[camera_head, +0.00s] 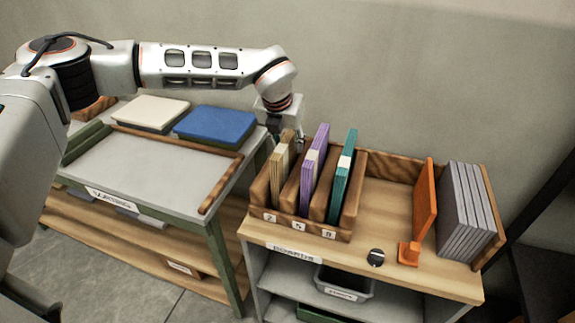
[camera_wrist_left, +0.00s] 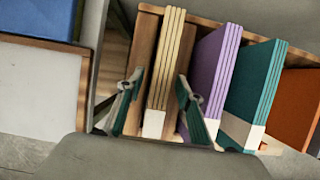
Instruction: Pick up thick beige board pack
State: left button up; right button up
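The thick beige board pack (camera_head: 280,168) stands upright in the leftmost slot, marked 2, of a wooden rack (camera_head: 330,234). In the left wrist view, the beige pack (camera_wrist_left: 170,62) has a pale band near its lower end. My left gripper (camera_head: 287,140) is at the rack from behind and above. In the left wrist view, its two fingers (camera_wrist_left: 160,105) are apart, one on each side of the beige pack, with gaps showing. The right finger is between the beige pack and the purple pack (camera_wrist_left: 208,72). My right gripper is not in view.
A teal pack (camera_head: 343,175) stands in the right slot, marked 9. An orange bookend (camera_head: 424,205) and several grey boards (camera_head: 465,212) stand further right on the shelf top. A table (camera_head: 150,160) at left holds a cream board (camera_head: 150,112) and a blue board (camera_head: 215,124).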

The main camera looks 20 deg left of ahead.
dwell(0.4)
pick_arm(q)
grip_shut()
